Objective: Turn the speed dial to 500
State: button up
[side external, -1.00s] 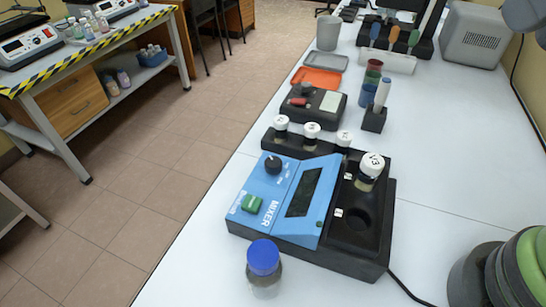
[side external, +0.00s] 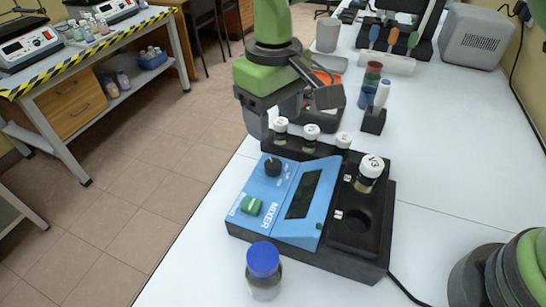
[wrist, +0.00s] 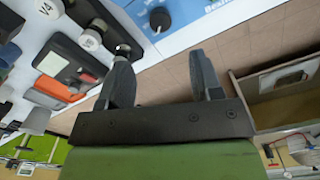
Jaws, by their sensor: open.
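The blue mixer (side external: 283,205) stands on the white table, with its dark display facing up. Its speed dial (side external: 272,167) is a round black knob near the mixer's upper left corner; the pointer and scale are too small to read. In the wrist view the dial (wrist: 160,20) is at the top, beyond the gap between my fingers. My gripper (side external: 268,123) is open and empty, above and behind the dial in the side view, not touching it. Its two dark fingers show apart in the wrist view (wrist: 162,65).
A green button (side external: 251,205) is on the mixer. The black holder beside it carries a V3 vial (side external: 370,172). White-capped vials (side external: 311,133) stand close behind the mixer, near my gripper. A blue-capped bottle (side external: 263,271) stands in front.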

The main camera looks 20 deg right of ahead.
aim_at(273, 164)
notch_tip(273, 164, down, 10)
dwell(0.5)
jog(key=c, duration=0.9)
